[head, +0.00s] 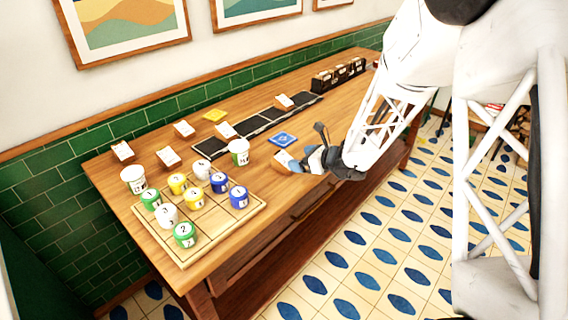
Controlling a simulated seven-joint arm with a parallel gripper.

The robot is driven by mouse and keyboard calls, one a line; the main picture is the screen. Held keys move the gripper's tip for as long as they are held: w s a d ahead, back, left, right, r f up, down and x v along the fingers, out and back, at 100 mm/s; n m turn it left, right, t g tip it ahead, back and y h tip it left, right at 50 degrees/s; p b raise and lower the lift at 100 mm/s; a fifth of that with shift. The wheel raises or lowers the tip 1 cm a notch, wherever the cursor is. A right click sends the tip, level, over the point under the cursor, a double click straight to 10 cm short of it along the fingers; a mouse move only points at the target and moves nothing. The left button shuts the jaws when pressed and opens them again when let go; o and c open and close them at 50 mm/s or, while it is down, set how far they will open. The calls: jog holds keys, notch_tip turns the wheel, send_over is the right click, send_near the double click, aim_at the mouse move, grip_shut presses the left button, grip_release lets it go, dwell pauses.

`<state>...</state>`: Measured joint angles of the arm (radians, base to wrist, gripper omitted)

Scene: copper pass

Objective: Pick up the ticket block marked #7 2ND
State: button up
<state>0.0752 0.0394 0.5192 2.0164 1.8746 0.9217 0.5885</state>
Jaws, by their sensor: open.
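Several small wooden ticket blocks with white faces lie on the wooden table: one at the far left (122,151), one beside it (168,157), one behind (184,129), one by the black strip (226,131) and one farther along it (285,102). Another wooden block (284,160) lies near the table's front edge, right at my gripper. Their markings are too small to read, so I cannot tell which is #7 2ND. My gripper (308,157) is open, low over the front edge, close to that last block and partly covering it. Contact cannot be judged.
A wooden board (186,257) holds several numbered green, yellow, blue and white cups. A blue tile (283,139), a yellow tile (214,115) and a dark rack (339,75) are also on the table (120,195).

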aim_at(283, 157)
jog(key=shift+x, duration=1.3)
jog(key=shift+a, duration=0.1)
jog(key=shift+x, duration=2.55)
jog(key=shift+s+f, duration=0.1)
jog(key=c, duration=1.1)
jog(key=shift+o, duration=0.2)
